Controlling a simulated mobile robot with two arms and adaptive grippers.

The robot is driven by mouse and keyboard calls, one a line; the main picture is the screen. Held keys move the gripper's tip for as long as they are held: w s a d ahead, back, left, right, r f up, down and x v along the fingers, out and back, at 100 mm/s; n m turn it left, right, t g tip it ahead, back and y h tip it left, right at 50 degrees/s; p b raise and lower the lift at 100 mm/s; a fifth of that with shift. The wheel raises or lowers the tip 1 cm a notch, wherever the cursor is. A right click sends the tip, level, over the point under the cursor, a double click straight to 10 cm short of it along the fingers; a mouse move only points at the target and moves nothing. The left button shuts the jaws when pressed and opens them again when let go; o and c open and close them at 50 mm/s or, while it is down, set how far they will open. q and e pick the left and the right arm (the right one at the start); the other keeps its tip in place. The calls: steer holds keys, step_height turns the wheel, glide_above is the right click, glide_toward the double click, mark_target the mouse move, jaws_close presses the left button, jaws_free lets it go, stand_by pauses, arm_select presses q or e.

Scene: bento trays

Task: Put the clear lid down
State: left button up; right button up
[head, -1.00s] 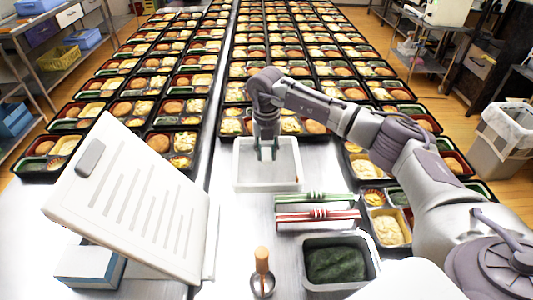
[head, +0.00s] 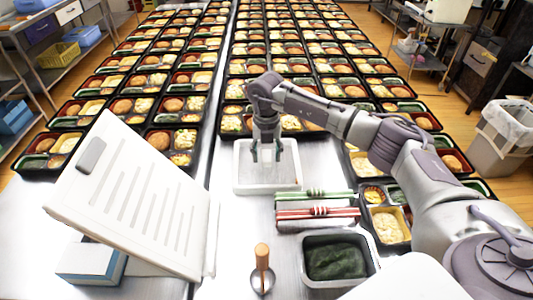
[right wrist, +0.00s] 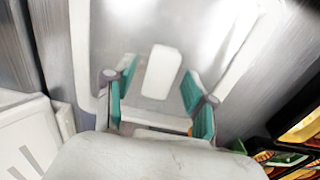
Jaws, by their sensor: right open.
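My right gripper (head: 267,153) is over the white rectangular tray (head: 239,182) in the middle of the steel table. In the right wrist view its teal-padded fingers (right wrist: 158,95) are apart, with a white oblong handle (right wrist: 162,72) between them, held by neither. The handle appears to belong to the clear lid (right wrist: 195,35), which is hard to make out against the shiny surface inside the white rim. The lid seems to lie on or in the tray; which one I cannot tell. My left gripper is not in view.
A tilted white slotted board (head: 130,200) with a grey grip stands at left. Red and green banded bundles (head: 317,212), a dark-green-filled tub (head: 335,262) and a wooden-handled tool (head: 262,262) are in front. Rows of filled bento trays (head: 170,105) run behind.

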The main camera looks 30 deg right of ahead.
mark_target(267, 155)
steer(key=shift+r, duration=0.45)
step_height(267, 155, up, 11)
steer(key=b, duration=0.2)
steer(key=shift+r, duration=0.2)
